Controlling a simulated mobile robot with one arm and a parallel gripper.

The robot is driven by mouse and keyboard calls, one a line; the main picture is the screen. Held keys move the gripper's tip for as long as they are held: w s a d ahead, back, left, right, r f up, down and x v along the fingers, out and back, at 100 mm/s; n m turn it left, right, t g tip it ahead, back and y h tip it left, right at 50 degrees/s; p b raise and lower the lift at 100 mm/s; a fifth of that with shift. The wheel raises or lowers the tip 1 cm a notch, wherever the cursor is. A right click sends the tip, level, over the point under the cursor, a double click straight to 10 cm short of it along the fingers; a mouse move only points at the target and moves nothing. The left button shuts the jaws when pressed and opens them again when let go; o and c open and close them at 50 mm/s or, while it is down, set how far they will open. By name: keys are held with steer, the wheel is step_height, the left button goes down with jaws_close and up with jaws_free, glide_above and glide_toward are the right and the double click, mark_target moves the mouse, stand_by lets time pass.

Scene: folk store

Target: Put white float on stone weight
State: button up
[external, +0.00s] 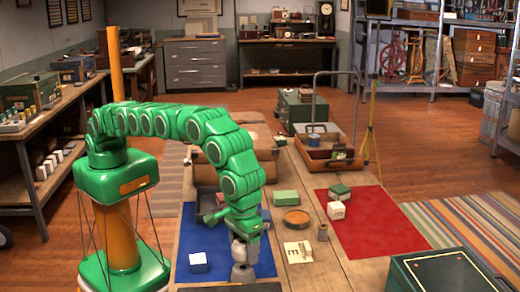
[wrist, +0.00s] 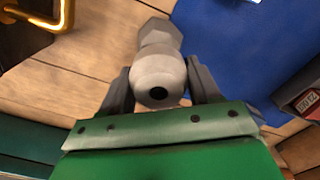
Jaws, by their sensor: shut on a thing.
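My gripper (wrist: 160,92) has its two grey fingers on either side of the white float (wrist: 158,75), a rounded pale piece with a dark hole, and is shut on it. The grey, angular stone weight (wrist: 160,33) shows just beyond the float in the wrist view. In the external view the float (external: 239,251) is above the stone weight (external: 243,273), at the front edge of the blue mat (external: 262,262). The two look in line and very close. I cannot tell whether they touch.
A white block (external: 198,262) lies on the blue mat left of my gripper. A card (external: 297,252), a small wooden piece (external: 322,232) and a round brown dish (external: 296,217) stand to the right. The red mat (external: 385,225) has free room.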

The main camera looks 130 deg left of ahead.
mark_target(244, 257)
steer(key=shift+f, duration=1.4)
steer(key=shift+f, duration=0.15)
steer(key=o, duration=1.1)
steer(key=shift+c, duration=0.2)
